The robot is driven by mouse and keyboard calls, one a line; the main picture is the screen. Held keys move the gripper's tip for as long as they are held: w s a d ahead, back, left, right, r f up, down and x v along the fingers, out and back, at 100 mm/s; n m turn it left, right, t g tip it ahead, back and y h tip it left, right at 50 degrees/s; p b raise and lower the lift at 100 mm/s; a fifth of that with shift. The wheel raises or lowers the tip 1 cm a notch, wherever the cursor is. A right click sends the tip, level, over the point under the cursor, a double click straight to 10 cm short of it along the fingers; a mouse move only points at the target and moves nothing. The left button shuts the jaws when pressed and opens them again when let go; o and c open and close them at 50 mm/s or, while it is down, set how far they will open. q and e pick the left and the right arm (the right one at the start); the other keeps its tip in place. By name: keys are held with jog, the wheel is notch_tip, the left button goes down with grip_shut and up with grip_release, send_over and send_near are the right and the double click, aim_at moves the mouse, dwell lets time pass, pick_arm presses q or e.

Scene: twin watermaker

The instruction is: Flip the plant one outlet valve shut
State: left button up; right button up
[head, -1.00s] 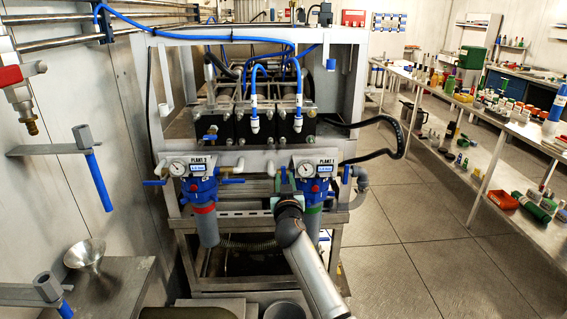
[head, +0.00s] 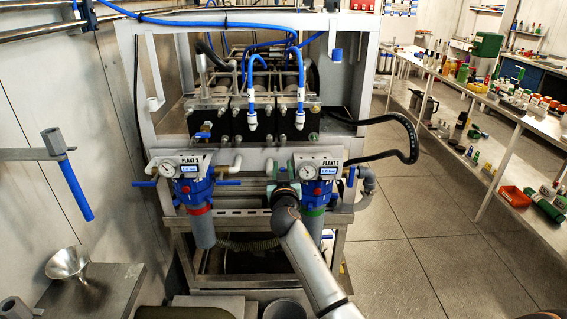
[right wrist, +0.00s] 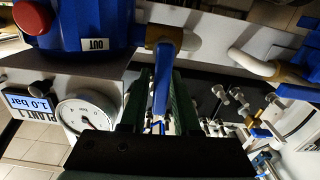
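The plant one unit (head: 316,180) is a blue filter housing with a gauge and a display on the right of the frame. In the right wrist view its blue housing (right wrist: 85,25) has an OUT label beside a tan pipe fitting (right wrist: 165,36). The blue outlet valve handle (right wrist: 162,85) extends from that fitting toward my gripper. My right gripper (head: 284,188) is at the left side of plant one. In the right wrist view its dark green fingers (right wrist: 161,100) stand open on either side of the handle; contact is unclear. My left gripper is out of view.
A second filter unit (head: 194,180) with blue handles stands left of plant one. A second tan fitting (right wrist: 285,72) and blue lever (right wrist: 298,92) lie to the right in the wrist view. A funnel (head: 68,263) sits at the left; open floor (head: 430,240) lies right.

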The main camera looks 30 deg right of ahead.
jog(key=shift+w+d, duration=0.1)
jog(key=shift+w, duration=0.15)
jog(key=shift+c, duration=0.2)
grip_shut()
dwell(0.3)
